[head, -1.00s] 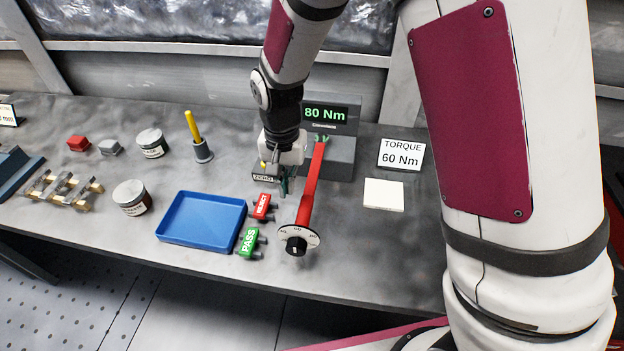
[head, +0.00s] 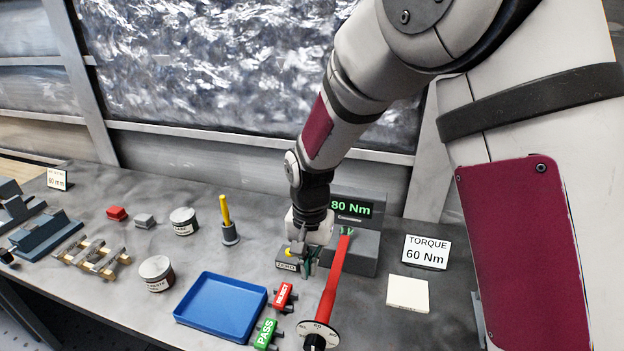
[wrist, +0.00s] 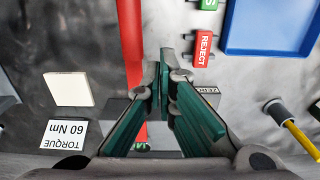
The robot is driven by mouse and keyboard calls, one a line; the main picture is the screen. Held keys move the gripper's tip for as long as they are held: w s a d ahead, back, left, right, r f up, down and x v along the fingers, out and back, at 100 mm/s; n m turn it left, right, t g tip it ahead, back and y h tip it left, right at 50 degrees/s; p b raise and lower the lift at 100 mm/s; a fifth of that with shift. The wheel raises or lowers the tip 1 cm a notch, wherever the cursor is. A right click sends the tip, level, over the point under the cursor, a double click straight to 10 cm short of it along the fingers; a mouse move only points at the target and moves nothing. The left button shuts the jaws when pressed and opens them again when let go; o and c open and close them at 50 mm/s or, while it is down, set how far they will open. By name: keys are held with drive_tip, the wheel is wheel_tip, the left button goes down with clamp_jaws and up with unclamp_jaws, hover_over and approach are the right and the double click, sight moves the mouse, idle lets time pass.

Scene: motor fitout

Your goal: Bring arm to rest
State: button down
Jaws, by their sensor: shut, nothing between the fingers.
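My gripper (head: 308,262) hangs fingers down over the grey bench, just left of the red torque wrench (head: 335,278). Its green fingers (wrist: 162,85) are shut and empty in the wrist view. The wrench lies with one end at the torque tester (head: 352,240), whose display reads 80 Nm, and its round dial (head: 318,335) toward the bench's front. A ZERO label (head: 287,266) sits beside the gripper, partly hidden by the fingers in the wrist view. I cannot tell whether the fingers touch anything.
A blue tray (head: 222,306), red REJECT stamp (head: 283,297) and green PASS stamp (head: 265,334) lie left of the wrench. A yellow-handled tool (head: 226,212) stands upright in a holder. A TORQUE 60 Nm card (head: 426,252) and white pad (head: 407,293) are at right.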

drive_tip(key=s+d+r+n+t+b, duration=0.1)
drive_tip(key=s+d+r, duration=0.1)
drive_tip(key=d+r, duration=0.4)
drive_tip(key=s+d+r+n+t+b, duration=0.1)
drive_tip(key=s+d+r+t, duration=0.15)
drive_tip(key=r, duration=0.55)
drive_tip(key=s+d+r+n+t+b, duration=0.2)
drive_tip(key=s+d+r, duration=0.2)
drive_tip(key=s+d, duration=0.3)
drive_tip(key=shift+s+d+r, duration=0.25)
drive_tip(key=shift+s+r, duration=0.15)
drive_tip(key=shift+s, duration=1.75)
drive_tip(key=shift+d, duration=0.1)
